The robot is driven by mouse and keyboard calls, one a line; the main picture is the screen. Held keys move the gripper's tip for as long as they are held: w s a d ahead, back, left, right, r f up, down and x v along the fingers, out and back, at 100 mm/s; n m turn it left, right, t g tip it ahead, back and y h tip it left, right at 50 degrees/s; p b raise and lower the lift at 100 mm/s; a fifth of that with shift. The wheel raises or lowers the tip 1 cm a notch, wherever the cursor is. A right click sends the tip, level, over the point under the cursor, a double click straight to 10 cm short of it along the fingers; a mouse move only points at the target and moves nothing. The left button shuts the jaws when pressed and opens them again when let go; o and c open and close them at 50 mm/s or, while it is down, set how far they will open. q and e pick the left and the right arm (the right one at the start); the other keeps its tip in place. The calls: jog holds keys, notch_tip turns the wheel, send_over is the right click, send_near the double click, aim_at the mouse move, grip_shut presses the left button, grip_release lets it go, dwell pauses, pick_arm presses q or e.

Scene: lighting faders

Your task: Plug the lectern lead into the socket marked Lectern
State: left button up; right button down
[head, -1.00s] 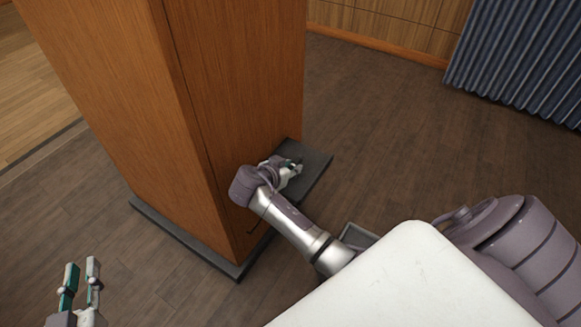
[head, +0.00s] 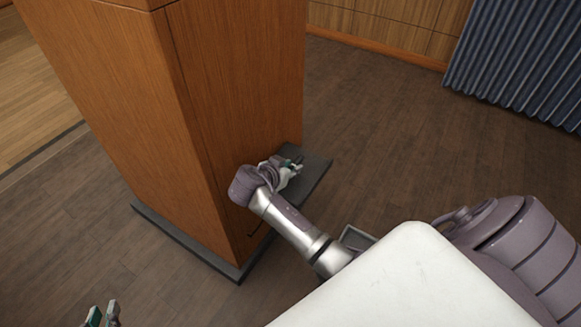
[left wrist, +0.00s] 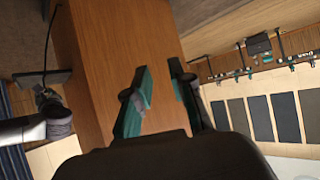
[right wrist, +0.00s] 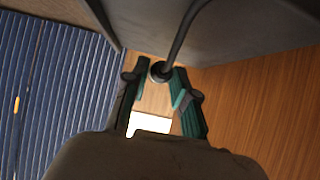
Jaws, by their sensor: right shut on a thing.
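My right gripper (right wrist: 160,92) is shut on the dark round end of the lectern lead (right wrist: 161,71), whose black cable runs up past a dark slab in the right wrist view. In the head view, my right gripper (head: 292,165) is low beside the wooden lectern (head: 215,100), just over its dark base (head: 315,170). My left gripper (head: 103,312) is open and empty at the bottom left edge; its parted fingers (left wrist: 160,75) show in the left wrist view.
A blue pleated curtain (head: 520,60) hangs at the back right. Dark floor (head: 380,130) is clear between the lectern and the curtain.

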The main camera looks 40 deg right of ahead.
jog(key=shift+r+p, duration=0.5)
jog(key=shift+r, duration=0.15)
pick_arm(q)
jog(key=s+a+f+g+y, duration=0.1)
jog(key=s+a+f+g, duration=0.1)
jog(key=s+f+g, duration=0.3)
jog(key=shift+s+a+p, duration=0.4)
jog(key=shift+s+p, duration=0.05)
jog(key=shift+s, duration=0.85)
pick_arm(e)
jog(key=shift+r, duration=0.5)
